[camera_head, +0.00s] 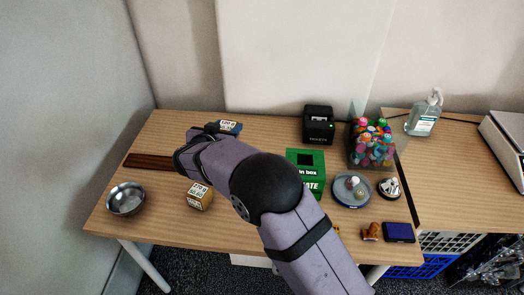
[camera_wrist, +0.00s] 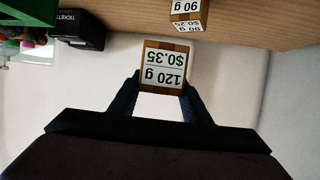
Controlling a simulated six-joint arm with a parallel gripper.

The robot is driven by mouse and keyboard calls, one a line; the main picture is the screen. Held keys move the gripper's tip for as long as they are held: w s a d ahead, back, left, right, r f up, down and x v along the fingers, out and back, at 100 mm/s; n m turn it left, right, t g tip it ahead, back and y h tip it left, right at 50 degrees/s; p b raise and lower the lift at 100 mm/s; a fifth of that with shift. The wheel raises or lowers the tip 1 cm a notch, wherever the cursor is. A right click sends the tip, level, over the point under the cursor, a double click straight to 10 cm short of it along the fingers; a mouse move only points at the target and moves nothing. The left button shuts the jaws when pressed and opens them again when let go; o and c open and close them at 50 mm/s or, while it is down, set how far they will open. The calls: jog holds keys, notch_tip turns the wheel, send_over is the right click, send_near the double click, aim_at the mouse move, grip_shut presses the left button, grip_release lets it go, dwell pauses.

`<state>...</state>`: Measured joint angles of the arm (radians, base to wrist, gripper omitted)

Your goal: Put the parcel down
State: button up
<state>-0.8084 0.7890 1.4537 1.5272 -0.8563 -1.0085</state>
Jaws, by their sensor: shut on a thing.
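The parcel (camera_wrist: 164,68) is a small brown box with a white label reading 120 g and $0.35, upside down in the wrist view. My gripper (camera_wrist: 160,92) is shut on it, one finger at each side. In the head view the held parcel (camera_head: 230,127) shows partly past my gripper (camera_head: 213,129), near the back of the wooden table (camera_head: 180,122). Its underside is hidden, and its height above the table is hard to tell. A second parcel (camera_head: 199,196), labelled 90 g and $0.25, sits on the table; it also shows in the wrist view (camera_wrist: 187,14).
A steel bowl (camera_head: 126,199) and a dark brown strip (camera_head: 148,161) are at left. A black ticket printer (camera_head: 318,124), green box (camera_head: 306,160), clear bin of colourful items (camera_head: 371,145), and round tray (camera_head: 352,203) stand right. The back left of the table looks clear.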

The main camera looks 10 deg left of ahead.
jog(key=w+d+r+m+h+p, duration=0.1)
jog(key=w+d+p, duration=0.2)
jog(key=d, duration=0.6)
jog(key=w+d+p, duration=0.3)
jog(key=d, duration=0.5)
jog(key=a+f+n+y, duration=0.2)
jog(key=a+f, duration=0.1)
jog(key=a, duration=0.3)
jog(key=shift+n+y, duration=0.3)
jog(key=shift+y, duration=0.1)
jog(key=shift+f+p, duration=0.45)
jog(key=shift+f, duration=4.5)
